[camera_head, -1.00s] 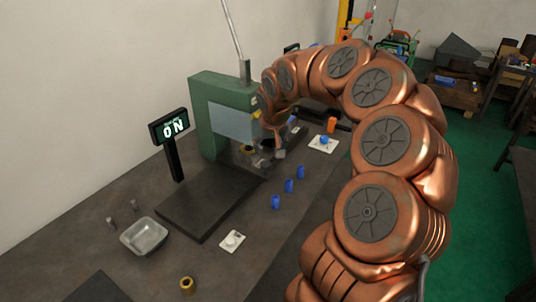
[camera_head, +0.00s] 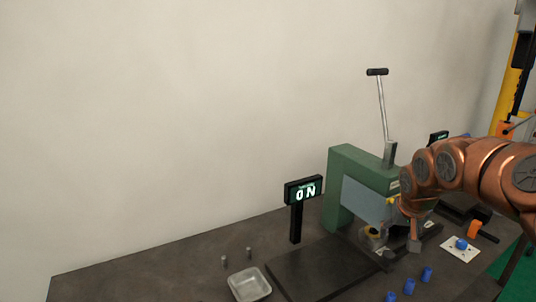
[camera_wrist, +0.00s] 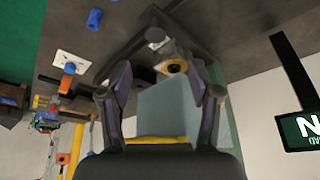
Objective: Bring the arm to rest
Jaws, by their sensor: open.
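My copper arm (camera_head: 480,170) enters from the right edge of the head view and bends down in front of the green machine (camera_head: 340,205). My gripper (camera_head: 414,243) hangs low beside the machine's front, small and partly unclear there. In the wrist view my gripper (camera_wrist: 158,76) has its two dark fingers spread apart with nothing between the tips. A yellow ring-like part with a dark centre (camera_wrist: 174,67) lies beyond the fingers. The display (camera_head: 303,190) on a black post reads ON; part of it shows at the right of the wrist view (camera_wrist: 312,130).
A metal tray (camera_head: 249,284) and two small pegs stand left of the dark base plate (camera_head: 310,275). Several blue cylinders (camera_head: 409,286) stand at the front. A lever (camera_head: 381,105) rises above the machine.

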